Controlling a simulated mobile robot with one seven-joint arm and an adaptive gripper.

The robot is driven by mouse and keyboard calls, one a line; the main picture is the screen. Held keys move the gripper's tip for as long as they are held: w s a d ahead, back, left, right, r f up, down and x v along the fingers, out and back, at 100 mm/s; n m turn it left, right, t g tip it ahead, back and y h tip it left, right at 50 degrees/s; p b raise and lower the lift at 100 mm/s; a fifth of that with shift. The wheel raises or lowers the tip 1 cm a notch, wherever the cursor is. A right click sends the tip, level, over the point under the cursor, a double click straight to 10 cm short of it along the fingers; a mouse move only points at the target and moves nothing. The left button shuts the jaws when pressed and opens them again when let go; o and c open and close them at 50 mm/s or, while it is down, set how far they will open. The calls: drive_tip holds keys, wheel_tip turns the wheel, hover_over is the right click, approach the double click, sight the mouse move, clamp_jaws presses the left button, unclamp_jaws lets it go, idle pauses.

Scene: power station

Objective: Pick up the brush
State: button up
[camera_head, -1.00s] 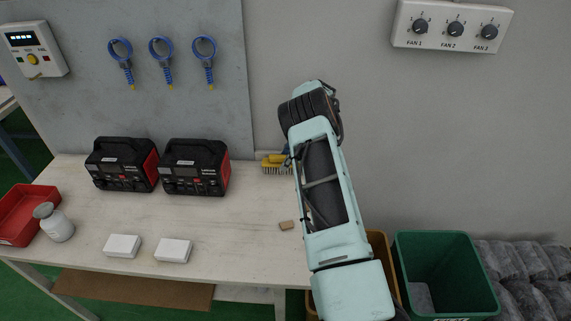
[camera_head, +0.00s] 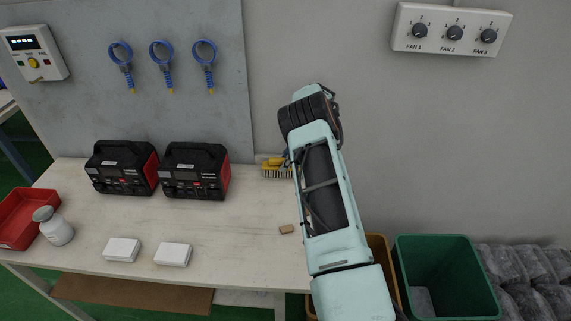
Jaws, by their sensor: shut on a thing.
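The yellow-backed brush (camera_head: 274,167) with pale bristles is at the back right of the table, close to the wall. Its right end is hidden by my arm. My gripper (camera_head: 287,158) is mostly hidden behind my arm; a small part shows at the brush's right side, shut on the brush. Whether the bristles still touch the table is hard to tell.
The pale table (camera_head: 235,220) holds two black-and-red chargers (camera_head: 196,170), two white boxes (camera_head: 173,254), a small brown block (camera_head: 286,229), a white jar (camera_head: 53,226) and a red tray (camera_head: 14,237). A green bin (camera_head: 447,245) stands right of the table.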

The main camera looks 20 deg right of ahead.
drive_tip(key=shift+r, duration=0.35)
wheel_tip(320, 180, up, 2)
drive_tip(key=shift+r+b, duration=0.15)
drive_tip(key=shift+b, duration=0.3)
drive_tip(key=s+r+b, duration=0.3)
drive_tip(key=s+r, duration=0.7)
drive_tip(key=s, duration=0.4)
drive_tip(key=s+a+f+m+t+h, duration=0.1)
drive_tip(key=a+f+m+t+h, duration=0.1)
drive_tip(key=a+m, duration=1.1)
drive_tip(key=shift+s+a+f+t+h, duration=0.2)
drive_tip(key=shift+a+f+t+h, duration=0.2)
drive_tip(key=shift+a+f+h, duration=0.45)
